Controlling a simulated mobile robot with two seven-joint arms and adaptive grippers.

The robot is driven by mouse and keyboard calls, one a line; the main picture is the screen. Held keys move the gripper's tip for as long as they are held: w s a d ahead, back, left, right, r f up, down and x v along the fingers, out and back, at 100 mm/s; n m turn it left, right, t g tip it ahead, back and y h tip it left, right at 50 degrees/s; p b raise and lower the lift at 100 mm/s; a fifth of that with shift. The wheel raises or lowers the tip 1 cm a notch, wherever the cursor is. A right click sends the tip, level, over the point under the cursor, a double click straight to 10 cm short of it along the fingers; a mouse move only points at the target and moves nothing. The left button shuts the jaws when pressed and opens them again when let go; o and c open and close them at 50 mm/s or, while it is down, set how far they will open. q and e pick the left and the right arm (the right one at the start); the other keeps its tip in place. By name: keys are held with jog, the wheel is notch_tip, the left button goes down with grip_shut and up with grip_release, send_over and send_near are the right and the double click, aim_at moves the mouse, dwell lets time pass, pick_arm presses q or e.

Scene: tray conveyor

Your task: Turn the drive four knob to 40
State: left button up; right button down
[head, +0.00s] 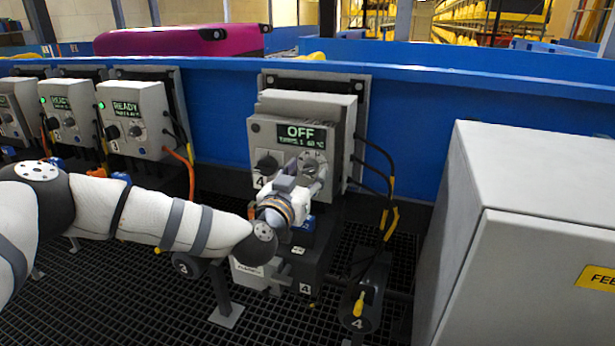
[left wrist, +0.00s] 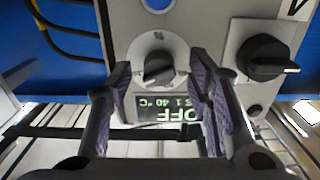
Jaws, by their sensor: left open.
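The drive four box (head: 334,122) is a grey unit on the blue conveyor side. Its display (head: 301,133) reads OFF, with a small second line. A round dial knob (head: 310,160) sits below the display on the right, and a black rotary switch (head: 266,163) sits on the left above a 4 label. My left gripper (head: 306,178) is at the dial, partly covering it. In the left wrist view, the picture is upside down: the open gripper (left wrist: 160,76) has its fingers either side of the dial knob (left wrist: 158,68), with gaps visible. The black switch (left wrist: 263,58) stands outside the fingers.
Other drive boxes (head: 135,118) showing READY stand to the left. Cables (head: 378,150) hang at the box's right side. A large grey cabinet (head: 530,200) stands at the right. A magenta suitcase (head: 185,40) lies behind the blue side rail.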

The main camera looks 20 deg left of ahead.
pick_arm(q)
jog(key=shift+w, duration=0.35)
jog(key=shift+c, duration=0.5)
grip_shut()
